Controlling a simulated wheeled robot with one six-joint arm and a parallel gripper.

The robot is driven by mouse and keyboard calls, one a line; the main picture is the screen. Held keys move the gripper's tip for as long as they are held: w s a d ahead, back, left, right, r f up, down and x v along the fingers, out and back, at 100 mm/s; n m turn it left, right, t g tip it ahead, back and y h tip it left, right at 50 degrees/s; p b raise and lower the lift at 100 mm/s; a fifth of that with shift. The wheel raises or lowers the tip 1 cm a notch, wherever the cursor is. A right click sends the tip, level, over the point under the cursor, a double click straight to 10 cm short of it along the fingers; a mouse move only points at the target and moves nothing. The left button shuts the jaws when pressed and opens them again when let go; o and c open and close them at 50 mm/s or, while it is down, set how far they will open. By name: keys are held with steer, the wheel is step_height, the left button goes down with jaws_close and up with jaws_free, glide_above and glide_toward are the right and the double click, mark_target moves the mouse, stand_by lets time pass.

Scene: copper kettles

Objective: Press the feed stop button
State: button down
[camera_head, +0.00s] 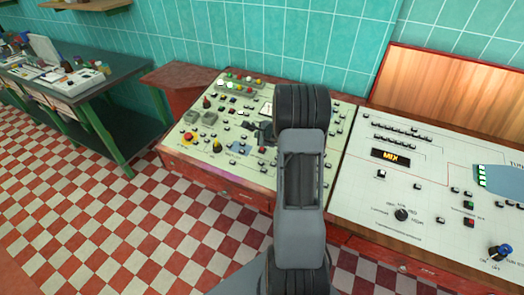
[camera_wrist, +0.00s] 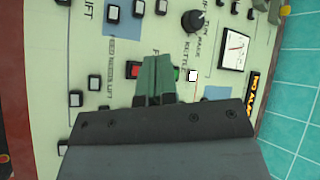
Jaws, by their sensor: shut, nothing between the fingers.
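A square red button (camera_wrist: 132,69) with a dark frame shows on the pale control panel (camera_wrist: 60,30) in the wrist view. A label beside it is partly hidden by my fingers; only an "F" is legible, so I cannot confirm it is the feed stop button. My gripper (camera_wrist: 156,62) is shut and empty, with its fingertips between the red button and a partly covered green button (camera_wrist: 177,74). I cannot tell whether the tips touch the panel. In the head view my gripper (camera_head: 262,132) is over the left console, partly hidden by my arm.
A black knob (camera_wrist: 193,20), a white-faced gauge (camera_wrist: 235,50) and several small buttons surround the fingers. In the head view, a red mushroom button (camera_head: 188,138) sits at the console's left, and a second panel with a MIX display (camera_head: 390,156) stands at right.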

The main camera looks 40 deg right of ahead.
steer(key=b, duration=0.2)
glide_above(261, 151)
steer(key=f, duration=0.4)
steer(key=shift+s+a+f, duration=0.2)
steer(key=shift+a+f, duration=0.1)
steer(key=shift+f, duration=0.05)
steer(key=shift+w+d+f+b, duration=0.1)
steer(key=shift+d+f+b, duration=0.1)
steer(key=shift+f+b, duration=0.7)
steer(key=shift+d+f+b, duration=0.15)
steer(key=shift+f+b, duration=0.55)
steer(key=shift+b, duration=0.55)
stand_by(1.4)
steer(key=shift+r, duration=0.8)
steer(key=shift+r, duration=0.1)
steer(key=r+p, duration=0.2)
steer(key=r, duration=0.1)
steer(key=a+r+p, duration=0.1)
steer(key=shift+s+a+r, duration=0.1)
steer(key=shift+s+r, duration=0.15)
steer(key=shift+r, duration=0.1)
stand_by(0.9)
